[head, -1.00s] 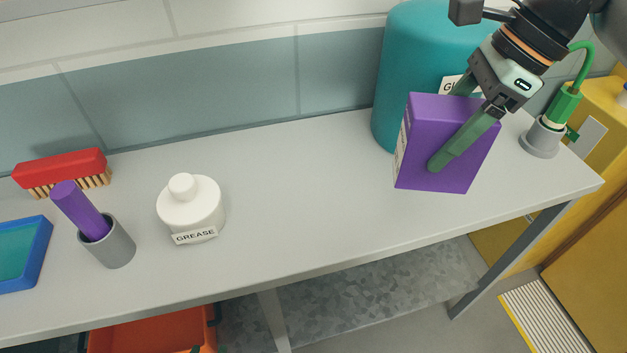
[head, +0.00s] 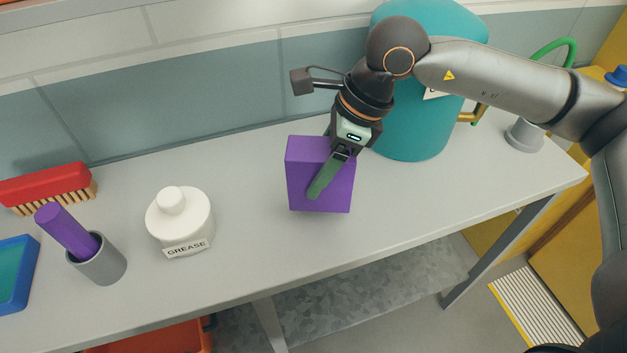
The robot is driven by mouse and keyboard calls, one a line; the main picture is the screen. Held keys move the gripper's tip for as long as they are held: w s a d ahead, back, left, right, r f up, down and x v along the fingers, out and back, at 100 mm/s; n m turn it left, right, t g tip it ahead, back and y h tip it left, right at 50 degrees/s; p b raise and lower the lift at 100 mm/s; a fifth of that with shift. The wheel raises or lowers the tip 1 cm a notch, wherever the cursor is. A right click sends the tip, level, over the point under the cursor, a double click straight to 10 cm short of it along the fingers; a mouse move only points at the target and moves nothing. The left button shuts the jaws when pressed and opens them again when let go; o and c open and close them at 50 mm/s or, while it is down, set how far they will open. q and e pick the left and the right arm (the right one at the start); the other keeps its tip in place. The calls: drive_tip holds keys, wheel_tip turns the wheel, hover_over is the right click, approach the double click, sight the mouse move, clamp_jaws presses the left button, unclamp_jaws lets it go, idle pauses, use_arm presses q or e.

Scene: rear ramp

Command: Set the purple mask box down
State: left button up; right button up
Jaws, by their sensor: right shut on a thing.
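The purple mask box (head: 301,172) is at the middle of the grey bench in the head view, standing upright. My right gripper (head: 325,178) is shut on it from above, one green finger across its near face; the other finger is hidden. The box's lower edge is close to the bench top (head: 250,200), but I cannot tell whether it touches. My left gripper is not in view.
A white grease pot (head: 181,218) stands left of the box. Further left are a grey cup (head: 100,262) with a purple stick, a red brush (head: 45,186) and a blue tray (head: 14,292). A teal drum (head: 420,120) stands right. Bench between pot and box is clear.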

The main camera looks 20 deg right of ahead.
drive_tip(key=shift+a+f, duration=0.25)
drive_tip(key=shift+f, duration=0.05)
drive_tip(key=shift+d+p+x, duration=0.25)
drive_tip(key=shift+p+x, duration=0.05)
drive_tip(key=shift+x, duration=0.9)
drive_tip(key=shift+f, duration=0.65)
drive_tip(key=shift+f+b, duration=0.25)
drive_tip(key=shift+b, duration=0.05)
drive_tip(key=o, duration=1.5)
drive_tip(key=shift+d+r, duration=0.1)
